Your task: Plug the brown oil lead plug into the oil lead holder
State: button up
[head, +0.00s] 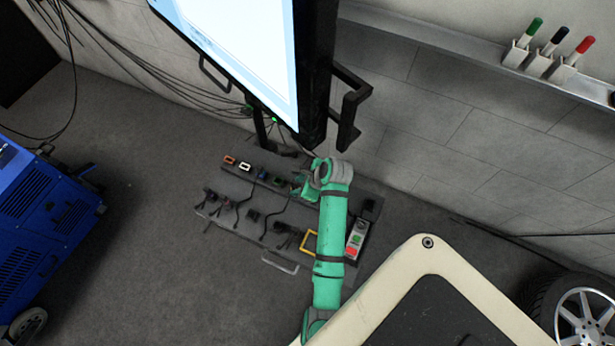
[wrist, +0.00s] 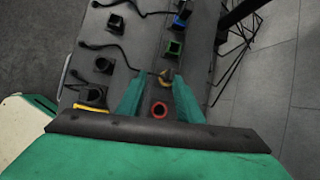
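A small brown-yellow piece (wrist: 166,77), which looks like the brown oil lead plug, shows between my fingertips in the wrist view. A thin dark cable runs to it from the left. It sits in line with the coloured sockets; I cannot tell whether it is seated in a holder. My gripper (wrist: 160,84) is open, with a finger on either side of it and a gap at the left finger. In the head view my gripper (head: 304,182) is over the grey panel (head: 228,187), and my arm hides part of the socket row. The oil lead holder is not clearly identifiable.
A red-ringed socket (wrist: 159,110) lies between my fingers, nearer the palm. A green socket (wrist: 174,47) and a blue one (wrist: 182,19) are farther along. Black holders (wrist: 104,65) with cables stand left. A large screen (head: 245,50) overhangs the panel's back.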

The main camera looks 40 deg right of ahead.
aim_at(297, 183)
jog(key=d+r+m, duration=0.2)
jog(key=d, duration=0.2)
jog(key=shift+y, duration=0.3)
jog(key=shift+s+a+x, duration=0.1)
jog(key=shift+s+x, duration=0.05)
jog(key=shift+x, duration=1.25)
jog(key=shift+s+a+x, duration=0.1)
jog(key=shift+x, duration=1.3)
jog(key=shift+s+a+x, duration=0.1)
jog(key=shift+s+x, duration=0.05)
jog(key=shift+x, duration=1.3)
jog(key=shift+d+f, duration=0.1)
jog(key=shift+f, duration=0.05)
grip_shut()
jog(key=shift+r, duration=0.25)
jog(key=shift+r, duration=1.85)
